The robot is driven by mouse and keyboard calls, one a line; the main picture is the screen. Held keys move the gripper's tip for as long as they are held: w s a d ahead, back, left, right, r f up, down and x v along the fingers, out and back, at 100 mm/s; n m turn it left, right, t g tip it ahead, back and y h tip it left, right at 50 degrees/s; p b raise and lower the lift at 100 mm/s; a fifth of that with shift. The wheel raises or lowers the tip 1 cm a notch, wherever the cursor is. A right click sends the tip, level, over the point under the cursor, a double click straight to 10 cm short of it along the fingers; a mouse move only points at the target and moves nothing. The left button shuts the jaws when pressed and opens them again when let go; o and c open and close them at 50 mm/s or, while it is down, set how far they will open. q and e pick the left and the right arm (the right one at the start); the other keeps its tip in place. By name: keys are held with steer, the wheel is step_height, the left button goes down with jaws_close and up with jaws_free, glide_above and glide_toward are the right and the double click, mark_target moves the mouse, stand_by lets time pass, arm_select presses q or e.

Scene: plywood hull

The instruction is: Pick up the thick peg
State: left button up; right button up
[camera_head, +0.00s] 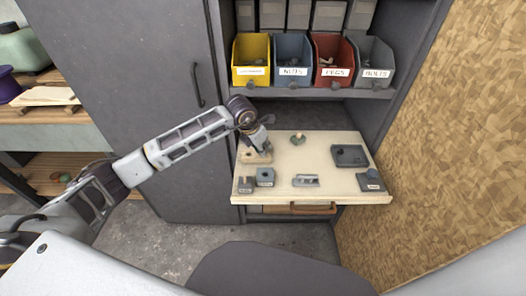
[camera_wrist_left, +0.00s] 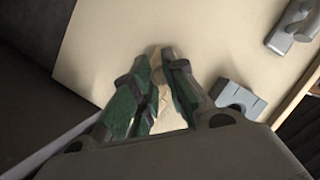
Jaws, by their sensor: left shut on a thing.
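My left gripper (camera_head: 266,149) is low over the left part of the pull-out board (camera_head: 320,150), at a pale wooden block (camera_head: 256,158). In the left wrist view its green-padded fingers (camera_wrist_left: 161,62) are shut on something. Pale wood (camera_wrist_left: 158,88) shows between and below the fingers. The held thing is mostly hidden by them; I take it to be the thick peg, but its shape and whether it is clear of the block cannot be told. My right gripper is in neither view.
Grey fixtures (camera_head: 265,177) stand near the board's front left, with a grey bracket (camera_head: 306,181) beside them. A grey tray (camera_head: 350,155) and another fixture (camera_head: 371,181) are at right. Labelled bins (camera_head: 332,72) stand above; the board's middle is clear.

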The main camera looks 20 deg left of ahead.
arm_select(q)
steer(key=shift+r, duration=0.15)
steer(key=shift+r, duration=0.6)
step_height(320, 180, up, 7)
steer(key=shift+f, duration=0.1)
steer(key=shift+r+p, duration=0.3)
steer(key=shift+r, duration=0.55)
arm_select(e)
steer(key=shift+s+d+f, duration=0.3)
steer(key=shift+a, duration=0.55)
